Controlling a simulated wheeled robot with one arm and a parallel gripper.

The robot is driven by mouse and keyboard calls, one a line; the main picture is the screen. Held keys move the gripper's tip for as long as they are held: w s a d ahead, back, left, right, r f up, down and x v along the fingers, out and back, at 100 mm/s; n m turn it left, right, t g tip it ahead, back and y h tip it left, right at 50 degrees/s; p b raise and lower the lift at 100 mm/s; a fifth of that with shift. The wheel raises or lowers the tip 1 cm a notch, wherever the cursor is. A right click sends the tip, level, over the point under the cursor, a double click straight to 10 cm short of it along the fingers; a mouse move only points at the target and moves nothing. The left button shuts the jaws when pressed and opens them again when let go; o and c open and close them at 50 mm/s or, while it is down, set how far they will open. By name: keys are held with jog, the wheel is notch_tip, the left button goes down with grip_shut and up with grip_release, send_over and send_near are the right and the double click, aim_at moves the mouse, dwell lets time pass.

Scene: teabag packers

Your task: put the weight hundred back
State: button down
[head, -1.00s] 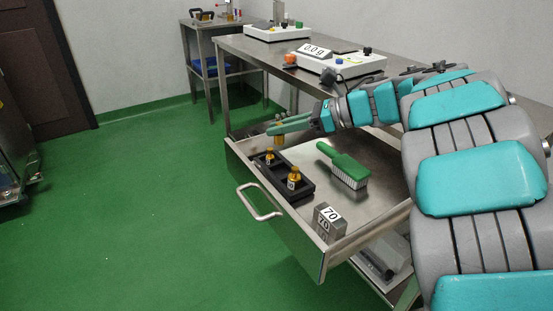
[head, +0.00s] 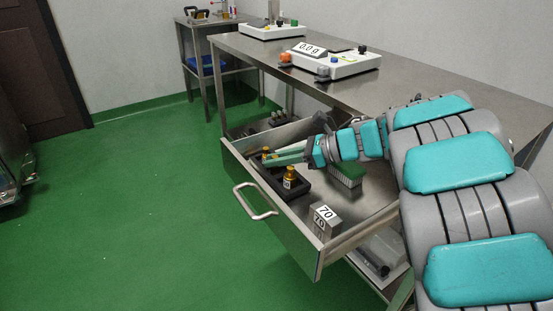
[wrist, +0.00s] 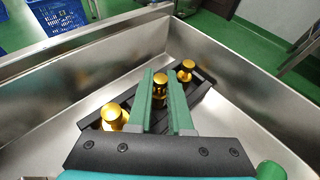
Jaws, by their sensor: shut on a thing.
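My gripper (head: 268,162) is low inside the open drawer, over the black rack (head: 301,192). It is shut on a gold weight (wrist: 160,83), seen between the green fingers in the wrist view. That weight is upright at the middle of the rack; I cannot tell whether its base rests in the slot. Its label is hidden. A larger gold weight (head: 289,176) stands in the rack's near end; it is at the left in the wrist view (wrist: 115,118). Another gold weight (head: 266,153) stands at the far end, at the right in the wrist view (wrist: 185,71).
A metal block marked 70 (head: 325,221) sits in the drawer's near corner. A green brush (head: 347,174) lies right of the rack, partly under my arm. A dark holder (head: 272,121) is at the back. Scales reading 0.0 g (head: 330,62) stand on the table.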

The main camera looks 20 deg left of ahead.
jog(key=shift+f, duration=0.15)
jog(key=c, duration=1.1)
grip_release()
jog(key=shift+d+r, duration=0.1)
jog(key=shift+r, duration=0.15)
jog(key=b+v, duration=0.1)
jog(key=v, duration=1)
jog(key=shift+d+r, duration=0.15)
jog(key=shift+d, duration=0.2)
